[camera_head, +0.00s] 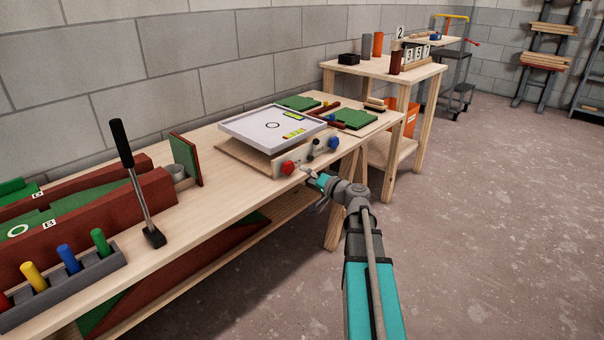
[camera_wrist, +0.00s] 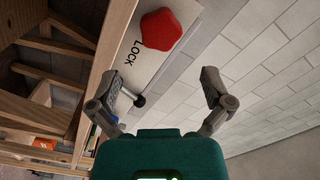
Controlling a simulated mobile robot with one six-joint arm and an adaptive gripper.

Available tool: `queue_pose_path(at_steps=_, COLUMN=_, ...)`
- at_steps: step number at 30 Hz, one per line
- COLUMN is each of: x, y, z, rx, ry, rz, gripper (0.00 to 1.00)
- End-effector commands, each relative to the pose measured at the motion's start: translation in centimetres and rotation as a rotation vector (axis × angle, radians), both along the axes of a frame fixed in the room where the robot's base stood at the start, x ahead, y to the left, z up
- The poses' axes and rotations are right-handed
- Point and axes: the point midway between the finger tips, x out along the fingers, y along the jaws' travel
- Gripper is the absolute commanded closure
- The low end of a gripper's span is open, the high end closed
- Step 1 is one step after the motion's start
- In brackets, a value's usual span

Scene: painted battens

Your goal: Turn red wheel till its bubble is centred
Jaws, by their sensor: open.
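The red wheel (camera_head: 288,168) is on the front face of a tilting-board unit on the bench. In the wrist view the lobed red wheel (camera_wrist: 160,32) lies ahead of my fingertips, apart from them. My gripper (camera_head: 312,190) is open and empty, just in front of the unit; in the wrist view its fingers (camera_wrist: 160,80) are spread wide. The white board (camera_head: 250,130) carries two yellow-green levels, one at the back (camera_head: 295,115) and one at the front (camera_head: 294,133). Their bubbles are too small to read, and which belongs to the red wheel is not clear.
A blue wheel (camera_head: 333,143) is right of the red one. Between them is a black-knobbed lever (camera_head: 311,152); the wrist view shows its black knob (camera_wrist: 139,100) near my left finger, and the word LOCK. A tall black-handled lever (camera_head: 122,145) stands left. Floor at right is clear.

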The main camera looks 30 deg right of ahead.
Motion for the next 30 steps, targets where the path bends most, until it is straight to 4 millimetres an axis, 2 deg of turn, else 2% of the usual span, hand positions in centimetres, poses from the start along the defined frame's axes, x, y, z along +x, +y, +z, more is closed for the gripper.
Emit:
queue_pose_path(at_steps=17, x=-0.4, y=-0.1, z=0.0, rx=-0.027, ry=-0.011, rz=0.000, gripper=0.00)
queue_pose_path(at_steps=23, x=-1.1, y=-0.3, z=-0.1, rx=-0.158, ry=-0.057, rz=0.000, gripper=0.00)
queue_pose_path(at_steps=30, x=-2.8, y=-0.9, z=-0.4, rx=-0.448, ry=-0.161, rz=-0.001, gripper=0.00)
